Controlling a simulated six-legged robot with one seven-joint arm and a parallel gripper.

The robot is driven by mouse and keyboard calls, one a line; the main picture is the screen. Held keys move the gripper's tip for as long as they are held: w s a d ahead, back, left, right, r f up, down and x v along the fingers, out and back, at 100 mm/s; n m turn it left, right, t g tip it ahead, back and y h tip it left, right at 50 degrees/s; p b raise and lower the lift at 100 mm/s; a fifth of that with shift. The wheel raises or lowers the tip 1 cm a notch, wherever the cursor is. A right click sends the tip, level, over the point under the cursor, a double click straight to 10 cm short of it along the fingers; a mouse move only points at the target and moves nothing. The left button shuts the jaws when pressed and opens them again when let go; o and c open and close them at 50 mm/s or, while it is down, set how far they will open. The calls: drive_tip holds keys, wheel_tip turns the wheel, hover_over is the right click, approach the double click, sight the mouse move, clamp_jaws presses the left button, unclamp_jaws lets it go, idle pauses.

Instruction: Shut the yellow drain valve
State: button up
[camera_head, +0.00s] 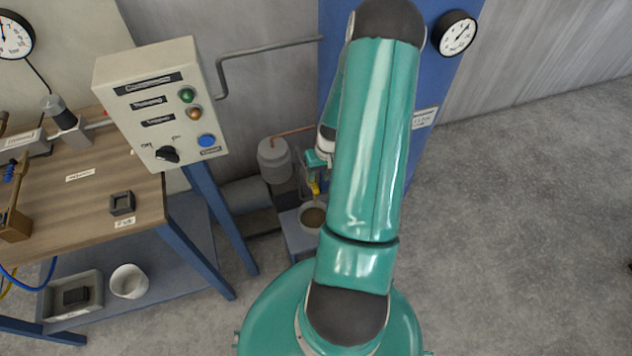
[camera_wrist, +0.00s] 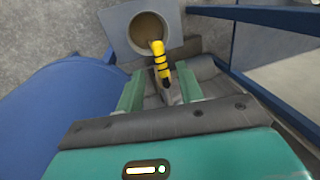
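The yellow drain valve handle (camera_wrist: 159,58), banded with black, shows at the upper middle of the wrist view. Its near end lies between the fingertips, with gaps visible on both sides. My gripper (camera_wrist: 159,76) is open, with one green finger to each side. In the head view, a small yellow part of the valve (camera_head: 315,187) shows just below my gripper (camera_head: 318,163), partly hidden by my arm. The handle overlaps the rim of a cup of brown liquid (camera_wrist: 147,29) in the wrist view. Whether the handle touches a finger is unclear.
The cup (camera_head: 312,217) stands on a grey block beside a pale tank (camera_head: 274,158). A control box (camera_head: 165,105) on blue legs and a wooden bench (camera_head: 80,200) stand to the left. A blue panel (camera_head: 335,60) rises behind my arm. Open floor (camera_head: 540,200) lies right.

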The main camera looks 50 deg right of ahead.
sight(316, 186)
drive_tip(key=shift+w+a+f, duration=0.1)
drive_tip(key=shift+a+f, duration=0.1)
drive_tip(key=shift+f, duration=0.8)
drive_tip(key=shift+w+a+f, duration=0.1)
drive_tip(key=shift+a+f, duration=0.05)
drive_tip(key=shift+f, duration=0.8)
clamp_jaws()
